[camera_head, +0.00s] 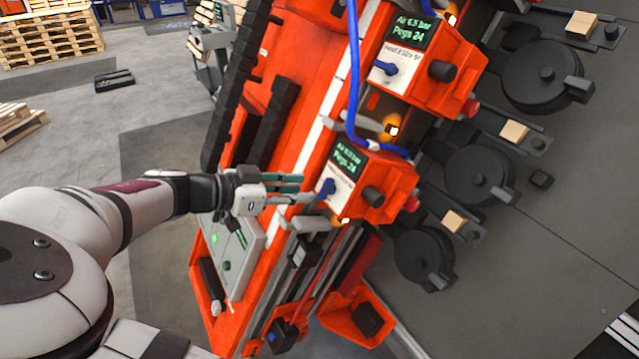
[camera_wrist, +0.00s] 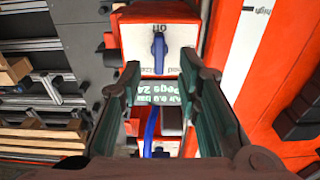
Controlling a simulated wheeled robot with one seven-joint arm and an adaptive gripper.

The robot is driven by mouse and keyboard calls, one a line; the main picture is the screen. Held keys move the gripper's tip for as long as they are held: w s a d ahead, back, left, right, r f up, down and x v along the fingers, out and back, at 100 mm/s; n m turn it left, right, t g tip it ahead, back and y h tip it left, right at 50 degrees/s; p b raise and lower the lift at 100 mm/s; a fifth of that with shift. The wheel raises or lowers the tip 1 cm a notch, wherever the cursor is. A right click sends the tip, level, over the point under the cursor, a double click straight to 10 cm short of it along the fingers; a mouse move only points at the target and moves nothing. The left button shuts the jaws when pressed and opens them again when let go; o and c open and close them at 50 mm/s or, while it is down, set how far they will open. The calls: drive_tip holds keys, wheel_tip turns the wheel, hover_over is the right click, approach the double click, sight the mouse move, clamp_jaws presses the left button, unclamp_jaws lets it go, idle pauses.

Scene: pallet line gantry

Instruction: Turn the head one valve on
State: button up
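A blue valve handle (camera_head: 327,188) sits on the white plate of the lower orange head box (camera_head: 362,191), near my gripper (camera_head: 304,188). The head number there is not readable. In the wrist view this blue handle (camera_wrist: 159,48) lies lengthwise up the picture, its narrow end toward an upside-down label that seems to read "Off". My gripper (camera_wrist: 160,76) is open and empty, its two green-padded fingers apart. The handle is beyond the fingertips, not between them. A second blue handle (camera_head: 386,68) is on the upper orange box (camera_head: 424,50).
Blue hoses (camera_head: 353,85) run down by the boxes; one hose (camera_wrist: 151,130) also shows between the fingers in the wrist view. Black knobs (camera_head: 441,71) and red buttons (camera_head: 411,204) stick out from the boxes. Open floor (camera_head: 140,105) lies left of the orange gantry (camera_head: 318,70).

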sight(321, 191)
drive_tip(key=x, duration=0.6)
clamp_jaws()
